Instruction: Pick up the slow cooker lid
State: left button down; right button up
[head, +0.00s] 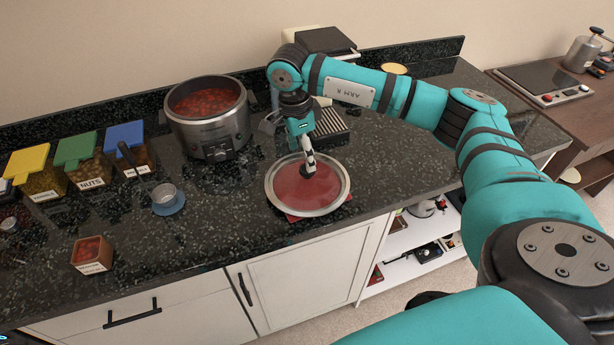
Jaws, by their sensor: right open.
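The slow cooker lid (322,196) is round with a pale metal rim and a see-through middle with a reddish look. It lies on a red mat or cloth (345,198) near the counter's front edge. My right gripper (307,172) points down over the middle of the lid, at its knob. The gripper is open; the knob is mostly hidden by the fingers, and I cannot tell whether they touch it. The slow cooker (212,140) stands uncovered to the left, full of red food. My left gripper is not in view.
Jars with yellow (27,158), green (77,148) and blue (125,134) lids stand at the left. A small cup on a blue base (167,197) and a small box (91,255) are nearer the front. A dark ridged appliance (331,127) stands behind my gripper. The counter (225,210) left of the lid is clear.

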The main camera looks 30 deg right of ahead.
aim_at(307, 176)
jog(key=shift+f, duration=0.15)
jog(key=shift+s+d+f+p, duration=0.1)
jog(key=shift+f+p, duration=0.3)
jog(key=shift+p, duration=0.1)
jog(key=f, duration=0.1)
jog(key=f+p, duration=0.1)
jog(key=f, duration=0.1)
jog(key=shift+d+f+p, duration=0.25)
jog(key=shift+f+p, duration=0.05)
jog(key=shift+f, duration=0.35)
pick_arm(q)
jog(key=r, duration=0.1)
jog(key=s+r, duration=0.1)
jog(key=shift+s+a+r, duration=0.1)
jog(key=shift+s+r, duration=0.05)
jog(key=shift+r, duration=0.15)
pick_arm(e)
jog(key=shift+c, duration=0.5)
jog(key=c, duration=0.7)
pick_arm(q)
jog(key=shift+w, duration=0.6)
pick_arm(e)
grip_shut()
